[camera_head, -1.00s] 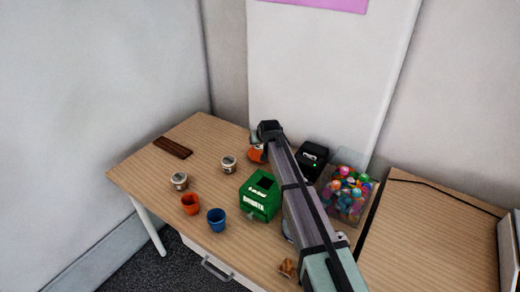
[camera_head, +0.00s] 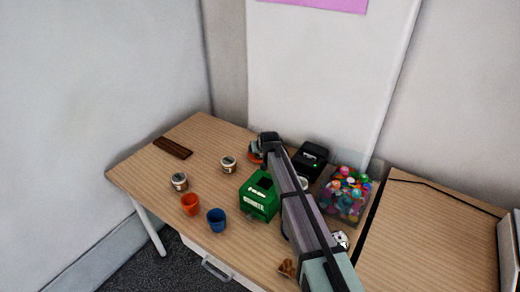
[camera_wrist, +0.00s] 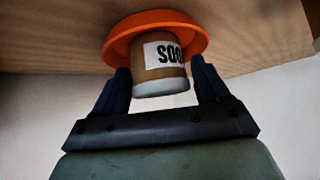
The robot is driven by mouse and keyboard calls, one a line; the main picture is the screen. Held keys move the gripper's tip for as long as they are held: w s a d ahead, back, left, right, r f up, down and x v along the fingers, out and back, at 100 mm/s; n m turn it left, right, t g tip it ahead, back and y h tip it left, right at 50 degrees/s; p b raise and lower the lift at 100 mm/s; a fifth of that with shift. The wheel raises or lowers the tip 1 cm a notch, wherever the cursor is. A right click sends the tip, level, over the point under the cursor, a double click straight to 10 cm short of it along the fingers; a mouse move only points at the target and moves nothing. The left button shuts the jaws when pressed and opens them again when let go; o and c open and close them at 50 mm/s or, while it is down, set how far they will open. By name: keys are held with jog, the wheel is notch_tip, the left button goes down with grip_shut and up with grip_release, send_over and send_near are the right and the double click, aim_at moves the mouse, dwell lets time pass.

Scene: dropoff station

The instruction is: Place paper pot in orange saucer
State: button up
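The paper pot (camera_wrist: 160,68), brown with a white label and white rim, stands in the orange saucer (camera_wrist: 155,22) in the wrist view, which shows the scene upside down. My gripper (camera_wrist: 161,72) has its two dark fingers on either side of the pot. Narrow gaps show between the fingers and the pot, so it looks open. In the head view the saucer (camera_head: 254,156) shows only in part, behind the end of my arm at the back of the table. The pot is mostly hidden there.
A green box (camera_head: 259,199) stands close in front of the saucer. A black device (camera_head: 310,158) and a clear bin of colourful items (camera_head: 346,195) are to the right. Two small pots (camera_head: 228,165) (camera_head: 180,182), orange (camera_head: 190,204) and blue cups (camera_head: 217,220) stand left.

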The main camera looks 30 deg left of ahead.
jog(key=v, duration=1.2)
jog(key=shift+d+r, duration=0.1)
jog(key=shift+r, duration=0.05)
dwell(0.4)
